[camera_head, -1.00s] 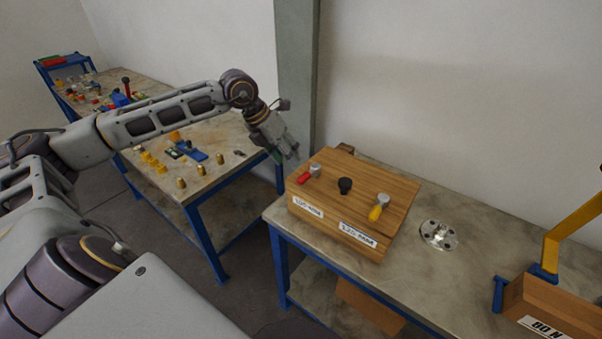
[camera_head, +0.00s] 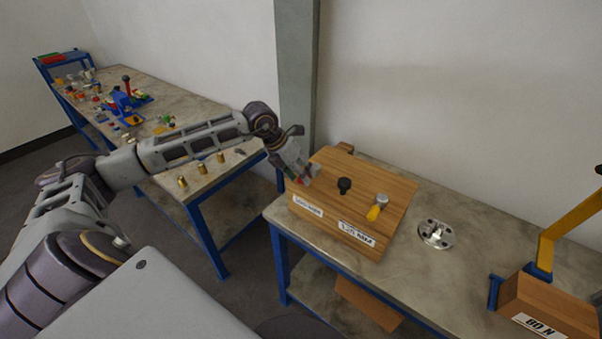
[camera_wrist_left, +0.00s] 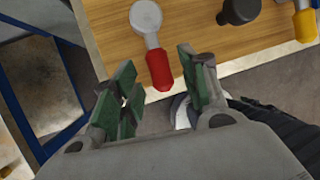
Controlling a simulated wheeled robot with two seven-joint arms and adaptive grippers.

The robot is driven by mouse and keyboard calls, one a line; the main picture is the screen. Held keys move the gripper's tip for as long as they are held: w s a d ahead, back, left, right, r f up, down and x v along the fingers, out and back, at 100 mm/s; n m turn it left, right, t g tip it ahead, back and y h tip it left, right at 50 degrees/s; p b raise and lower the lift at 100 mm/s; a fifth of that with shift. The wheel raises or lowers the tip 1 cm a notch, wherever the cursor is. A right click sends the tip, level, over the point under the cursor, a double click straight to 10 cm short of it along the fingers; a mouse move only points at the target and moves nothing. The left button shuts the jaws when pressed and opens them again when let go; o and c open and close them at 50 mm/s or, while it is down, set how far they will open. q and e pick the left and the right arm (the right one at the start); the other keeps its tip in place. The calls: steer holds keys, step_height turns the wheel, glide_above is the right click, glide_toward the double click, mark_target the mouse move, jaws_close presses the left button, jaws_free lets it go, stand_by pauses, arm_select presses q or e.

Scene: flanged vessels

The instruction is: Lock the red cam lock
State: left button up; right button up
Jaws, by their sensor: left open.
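The red cam lock, with a round silver head and a red handle (camera_wrist_left: 159,70), is on the wooden block (camera_head: 395,205). In the wrist view its handle points down toward the block's edge, and its tip lies between my left gripper's green-padded fingers. My left gripper (camera_wrist_left: 157,76) is open, with a gap on each side of the handle and no visible grip. In the head view my left gripper (camera_head: 307,177) is over the block's left corner and hides most of the red cam lock. My right gripper is not in view.
A black knob (camera_head: 344,185) and a yellow-handled cam lock (camera_head: 377,208) are on the same block. A metal flange (camera_head: 435,234) lies on the table to the right. A yellow-armed device (camera_head: 560,235) stands at far right. Another table (camera_head: 225,185) with small parts is at left.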

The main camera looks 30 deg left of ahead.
arm_select(q)
steer(key=shift+w+d+f, duration=0.15)
steer(key=shift+f, duration=0.3)
jaws_close()
